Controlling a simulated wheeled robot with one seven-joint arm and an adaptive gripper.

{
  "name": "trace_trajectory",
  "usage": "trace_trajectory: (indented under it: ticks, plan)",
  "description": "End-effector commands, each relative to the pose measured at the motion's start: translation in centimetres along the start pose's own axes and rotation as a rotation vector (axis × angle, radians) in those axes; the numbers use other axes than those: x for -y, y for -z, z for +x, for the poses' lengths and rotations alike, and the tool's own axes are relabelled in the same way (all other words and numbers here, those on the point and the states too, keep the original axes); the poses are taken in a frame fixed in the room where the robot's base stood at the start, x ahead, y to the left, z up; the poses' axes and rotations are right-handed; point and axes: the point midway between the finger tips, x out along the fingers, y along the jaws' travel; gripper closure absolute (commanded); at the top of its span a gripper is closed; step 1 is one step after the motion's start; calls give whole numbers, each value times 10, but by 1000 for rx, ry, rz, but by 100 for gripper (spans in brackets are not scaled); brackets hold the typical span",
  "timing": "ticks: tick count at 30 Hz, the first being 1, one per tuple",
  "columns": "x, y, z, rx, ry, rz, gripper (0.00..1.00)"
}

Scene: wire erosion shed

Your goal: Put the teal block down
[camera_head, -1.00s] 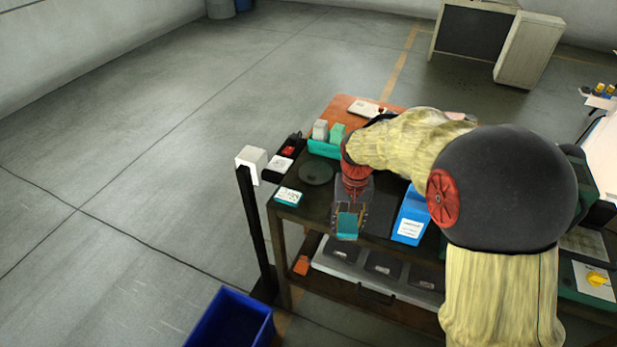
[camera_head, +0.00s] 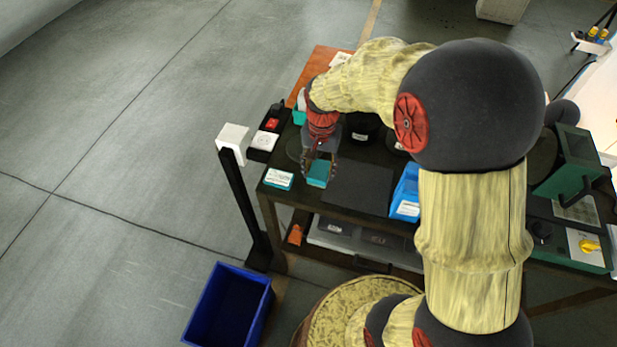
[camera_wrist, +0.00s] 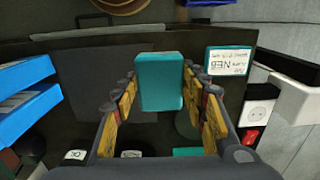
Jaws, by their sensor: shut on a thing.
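The teal block (camera_head: 319,174) is held in my gripper (camera_head: 318,168) above the dark table (camera_head: 385,227), near its left front part. In the wrist view the teal block (camera_wrist: 160,82) sits between the two yellow-padded fingers (camera_wrist: 160,102), and its broad face shows. The gripper is shut on it. The block appears raised over the tabletop, but I cannot tell the exact gap. A dark square mat (camera_head: 357,187) lies just right of the block in the head view.
A teal-and-white labelled box (camera_head: 279,178) lies left of my gripper; it also shows in the wrist view (camera_wrist: 228,60). A blue bin (camera_head: 406,192) stands to the right. A socket box and red switch (camera_head: 272,124) sit at the left edge. A blue crate (camera_head: 230,305) stands on the floor.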

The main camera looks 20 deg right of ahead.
Motion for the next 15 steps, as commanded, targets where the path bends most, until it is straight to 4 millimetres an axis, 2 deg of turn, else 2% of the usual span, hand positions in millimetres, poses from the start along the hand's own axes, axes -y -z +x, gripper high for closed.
trace_trajectory:
  ticks: [1,4,15]
  plan:
    - [6,1,13,6,-4,-1,84]
    - [18,6,26,5,-3,-2,84]
    - [36,15,50,4,-2,-1,84]
